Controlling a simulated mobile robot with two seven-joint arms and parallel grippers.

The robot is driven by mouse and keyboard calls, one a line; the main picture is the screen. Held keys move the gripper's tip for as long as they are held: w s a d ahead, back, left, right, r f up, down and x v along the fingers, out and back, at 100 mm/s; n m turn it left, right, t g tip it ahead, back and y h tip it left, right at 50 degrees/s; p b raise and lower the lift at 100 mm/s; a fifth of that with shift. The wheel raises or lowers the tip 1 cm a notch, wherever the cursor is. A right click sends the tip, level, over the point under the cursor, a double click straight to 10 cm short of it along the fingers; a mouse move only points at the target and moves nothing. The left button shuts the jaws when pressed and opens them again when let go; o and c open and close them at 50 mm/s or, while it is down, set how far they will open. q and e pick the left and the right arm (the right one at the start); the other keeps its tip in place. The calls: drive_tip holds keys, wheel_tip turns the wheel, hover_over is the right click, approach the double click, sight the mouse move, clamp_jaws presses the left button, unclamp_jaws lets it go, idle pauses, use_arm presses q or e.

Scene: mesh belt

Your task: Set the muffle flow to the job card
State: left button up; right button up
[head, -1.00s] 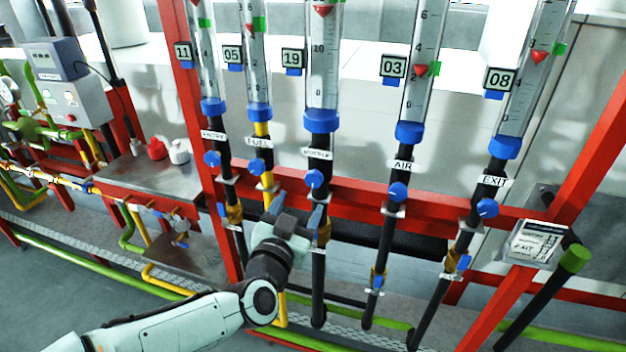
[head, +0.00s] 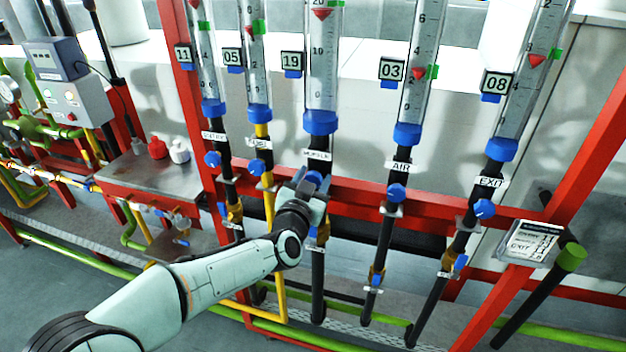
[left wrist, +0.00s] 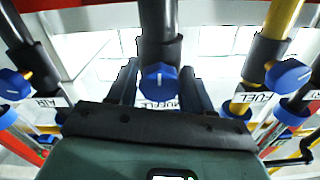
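The muffle flow tube (head: 322,70) stands in the middle of the row, tagged 19, with a red float (head: 321,13) near the top of the view. Its blue knob (head: 313,178) sits below the MUFFLE label, partly hidden by my left gripper (head: 306,183). In the left wrist view the muffle knob (left wrist: 158,82) lies between the two dark fingers of my left gripper (left wrist: 159,90), which look open, with small gaps beside the knob. The job card (head: 530,242) is on the red frame at right; its print is too small to read fully. My right gripper is not in view.
Neighbouring knobs are the fuel knob (head: 256,168) at left and the air knob (head: 396,192) at right. Black pipes and a red crossbar (head: 355,203) run close around the gripper. A steel side table (head: 150,172) with bottles stands at left.

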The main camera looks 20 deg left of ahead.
use_arm(q)
drive_tip(key=c, duration=0.6)
drive_tip(key=shift+o, duration=0.3)
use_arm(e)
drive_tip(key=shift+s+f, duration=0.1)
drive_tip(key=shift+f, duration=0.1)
use_arm(q)
drive_tip(key=n+b, duration=0.2)
drive_tip(key=n, duration=0.1)
drive_tip(key=shift+f+n, duration=0.1)
drive_tip(key=shift+n, duration=0.2)
drive_tip(key=shift+n+b, duration=1.1)
drive_tip(key=shift+n, duration=0.7)
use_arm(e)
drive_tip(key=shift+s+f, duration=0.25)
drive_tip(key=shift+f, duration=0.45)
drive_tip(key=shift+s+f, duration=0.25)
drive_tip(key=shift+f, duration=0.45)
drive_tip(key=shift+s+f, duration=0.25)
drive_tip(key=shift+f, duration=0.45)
use_arm(q)
drive_tip(key=o, duration=1.1)
drive_tip(key=shift+c, duration=0.2)
